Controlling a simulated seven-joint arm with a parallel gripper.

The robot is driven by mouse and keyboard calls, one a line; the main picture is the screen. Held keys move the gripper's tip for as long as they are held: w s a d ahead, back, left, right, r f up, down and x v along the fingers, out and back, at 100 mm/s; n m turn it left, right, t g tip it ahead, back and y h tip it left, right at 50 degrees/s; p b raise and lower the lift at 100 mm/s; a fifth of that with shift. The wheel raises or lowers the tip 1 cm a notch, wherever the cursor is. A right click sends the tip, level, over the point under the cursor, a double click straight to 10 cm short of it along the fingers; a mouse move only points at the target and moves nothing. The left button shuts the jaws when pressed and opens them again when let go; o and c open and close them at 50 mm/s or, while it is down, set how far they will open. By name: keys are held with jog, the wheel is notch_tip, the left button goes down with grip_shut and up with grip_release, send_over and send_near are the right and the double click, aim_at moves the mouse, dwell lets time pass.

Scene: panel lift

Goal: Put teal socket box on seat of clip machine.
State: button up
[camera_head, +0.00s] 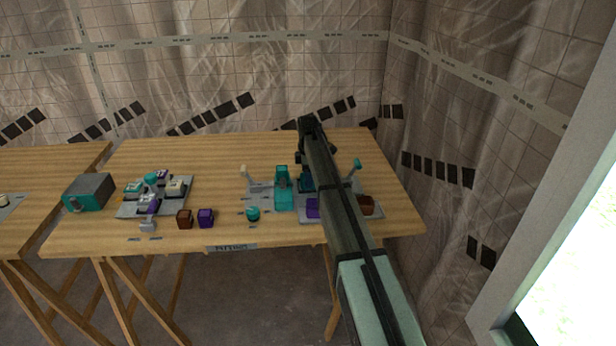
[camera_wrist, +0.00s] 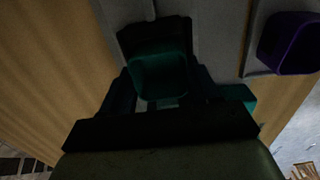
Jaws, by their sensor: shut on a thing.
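My gripper (camera_wrist: 160,98) is shut on a teal socket box (camera_wrist: 160,76), which sits between the two dark fingers in the wrist view. A dark block-like part is just beyond the box, above a grey plate; I cannot tell whether the box touches it. A teal fixture with an upright part (camera_head: 283,190) stands on the grey board left of my arm. I cannot tell for certain which fixture is the clip machine.
A purple box (camera_wrist: 292,42) is at the right in the wrist view. In the head view, a brown box (camera_head: 367,205) is right of my arm. Brown (camera_head: 184,218) and purple (camera_head: 205,217) blocks stand in front. A loaded grey tray (camera_head: 128,210) is farther left. The table's back is clear.

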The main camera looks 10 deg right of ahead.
jog(key=shift+f, duration=0.15)
jog(key=o, duration=1)
jog(key=shift+o, duration=0.2)
notch_tip(320, 180, up, 12)
